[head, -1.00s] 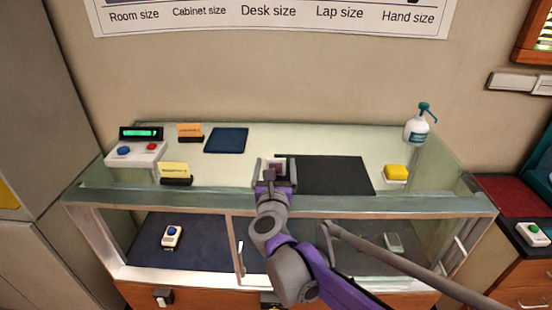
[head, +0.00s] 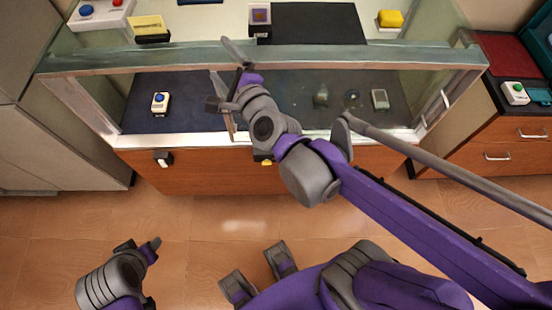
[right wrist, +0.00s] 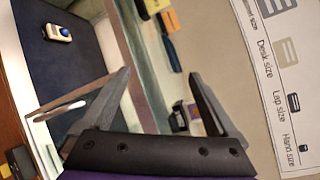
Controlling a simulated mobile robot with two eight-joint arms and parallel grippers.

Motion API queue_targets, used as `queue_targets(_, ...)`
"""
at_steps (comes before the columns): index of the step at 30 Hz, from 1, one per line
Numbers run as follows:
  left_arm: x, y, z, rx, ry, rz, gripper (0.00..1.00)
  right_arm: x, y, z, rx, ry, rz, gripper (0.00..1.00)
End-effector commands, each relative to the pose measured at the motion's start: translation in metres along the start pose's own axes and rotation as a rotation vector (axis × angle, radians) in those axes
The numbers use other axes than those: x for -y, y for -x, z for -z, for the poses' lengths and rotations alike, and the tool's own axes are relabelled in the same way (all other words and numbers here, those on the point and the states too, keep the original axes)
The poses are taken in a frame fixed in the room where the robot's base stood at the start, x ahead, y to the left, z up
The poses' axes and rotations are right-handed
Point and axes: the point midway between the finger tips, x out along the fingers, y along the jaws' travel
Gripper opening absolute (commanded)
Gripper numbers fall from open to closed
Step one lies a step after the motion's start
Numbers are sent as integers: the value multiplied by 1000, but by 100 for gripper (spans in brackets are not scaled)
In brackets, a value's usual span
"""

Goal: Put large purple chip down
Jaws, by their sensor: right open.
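The large purple chip (head: 260,14) stands upright in a dark holder on the glass counter top, at the left edge of a black mat (head: 318,24). My right gripper (head: 226,76) is open and empty in front of the counter's front edge, below and left of the chip and apart from it. In the right wrist view its two fingers (right wrist: 160,74) are spread wide, and the chip with its holder shows partly beside the right finger. My left gripper (head: 138,246) is low at the bottom left, over the floor, with its fingers apart and nothing between them.
A yellow block (head: 390,18) sits at the counter's right. A yellow card (head: 149,25) in a holder and a device with buttons (head: 100,12) are at the left. Below the top, the glass case holds a blue-button device (head: 160,102) and small items. Floor in front is clear.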

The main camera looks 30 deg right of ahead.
Motion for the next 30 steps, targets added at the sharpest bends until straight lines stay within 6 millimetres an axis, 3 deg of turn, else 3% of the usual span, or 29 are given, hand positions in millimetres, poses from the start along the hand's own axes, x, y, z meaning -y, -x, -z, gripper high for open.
queue_targets(3,0,0,0,0,0,0,50,-70,35,2,130,621,-279,94)
queue_targets(6,0,0,0,0,0,0,50,-125,76,30,265,1118,-521,94)
queue_targets(9,0,0,0,0,0,0,50,-160,117,68,404,1497,-739,94)
queue_targets(12,0,0,0,0,0,0,50,-177,150,100,523,1739,-908,94)
queue_targets(16,0,0,0,0,0,0,50,-184,174,122,615,1883,-1029,94)
queue_targets(24,0,0,0,0,0,0,50,-184,178,126,635,1911,-1052,92)
queue_targets(30,0,0,0,0,0,0,50,-184,178,126,634,1909,-1051,56)
